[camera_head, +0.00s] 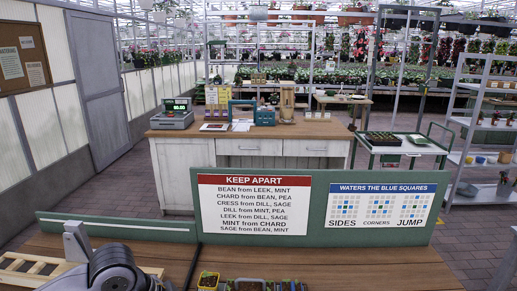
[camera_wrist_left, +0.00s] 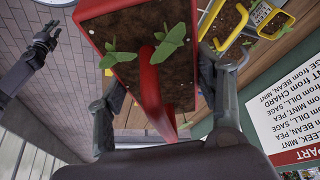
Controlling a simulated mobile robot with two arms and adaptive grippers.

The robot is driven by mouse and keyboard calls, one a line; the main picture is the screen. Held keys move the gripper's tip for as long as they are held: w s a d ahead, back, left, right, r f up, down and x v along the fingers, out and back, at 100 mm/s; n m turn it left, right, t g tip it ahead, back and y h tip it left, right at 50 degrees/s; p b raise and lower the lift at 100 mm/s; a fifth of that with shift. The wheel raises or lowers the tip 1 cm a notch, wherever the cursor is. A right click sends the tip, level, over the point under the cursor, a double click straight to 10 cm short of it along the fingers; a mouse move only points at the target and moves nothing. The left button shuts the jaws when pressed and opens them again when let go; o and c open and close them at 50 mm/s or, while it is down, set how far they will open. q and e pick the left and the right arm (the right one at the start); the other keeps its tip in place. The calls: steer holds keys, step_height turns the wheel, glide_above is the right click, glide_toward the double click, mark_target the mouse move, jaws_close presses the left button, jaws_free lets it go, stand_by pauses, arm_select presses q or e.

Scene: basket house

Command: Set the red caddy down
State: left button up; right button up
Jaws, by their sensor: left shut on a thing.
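The red caddy (camera_wrist_left: 100,28) fills the middle of the left wrist view, with dark soil, green seedlings and a curved red handle (camera_wrist_left: 150,85). My left gripper (camera_wrist_left: 165,105) has one finger on each side of the caddy and is shut on it; the exact contact is hard to see. In the head view my left arm shows at the bottom left, but the red caddy cannot be made out. My right gripper (camera_wrist_left: 44,38) shows small at the left of the left wrist view, apart from the caddy; its opening is unclear.
A yellow caddy (camera_head: 208,282) with a seedling stands at the table's (camera_head: 330,268) near edge, beside other planters. A green board with a KEEP APART sign (camera_head: 252,208) and a blue-squares sign (camera_head: 382,211) rises behind. A wooden rack (camera_head: 25,272) lies at the left. The table's right side looks clear.

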arm_select(q)
steer(key=n, duration=0.2)
steer(key=a+r+n+t+y, duration=0.1)
steer(key=n, duration=0.1)
steer(key=n+t+b, duration=0.1)
steer(key=n, duration=0.1)
steer(key=shift+a+r+n+y, duration=0.15)
steer(key=shift+a+n+y, duration=0.25)
steer(key=n, duration=0.2)
steer(key=a+r+n+y, duration=0.1)
steer(key=n, duration=0.1)
steer(key=n+y, duration=0.1)
steer(key=shift+w+a+r+n+t, duration=0.15)
steer(key=shift+a+r+n+t, duration=0.15)
steer(key=shift+a+r+n, duration=0.1)
